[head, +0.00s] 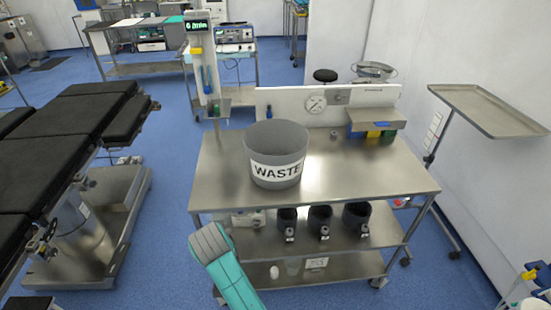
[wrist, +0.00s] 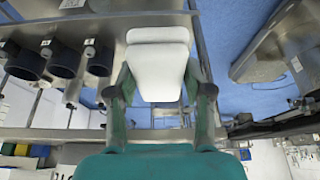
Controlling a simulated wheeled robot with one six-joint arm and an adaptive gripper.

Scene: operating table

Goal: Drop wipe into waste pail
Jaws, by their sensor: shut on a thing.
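The waste pail (head: 276,155) is a grey, open-topped bucket with a white "WASTE" label, standing upright on the steel trolley top (head: 370,178) in the head view. In the wrist view, my gripper (wrist: 161,92) is shut on a white, folded-looking pad, the wipe (wrist: 158,70), which sits between its two dark fingertips. The wipe and gripper fingers cannot be made out in the head view, where a teal and grey part of my arm shows in front of the trolley. The pail's floor is hidden.
Black cups (head: 320,222) stand on the trolley's middle shelf. A box with coloured fronts (head: 375,122) sits at the back right of its top. A black operating table (head: 70,135) is at left, a steel tray stand (head: 488,108) at right. The trolley's front right top is clear.

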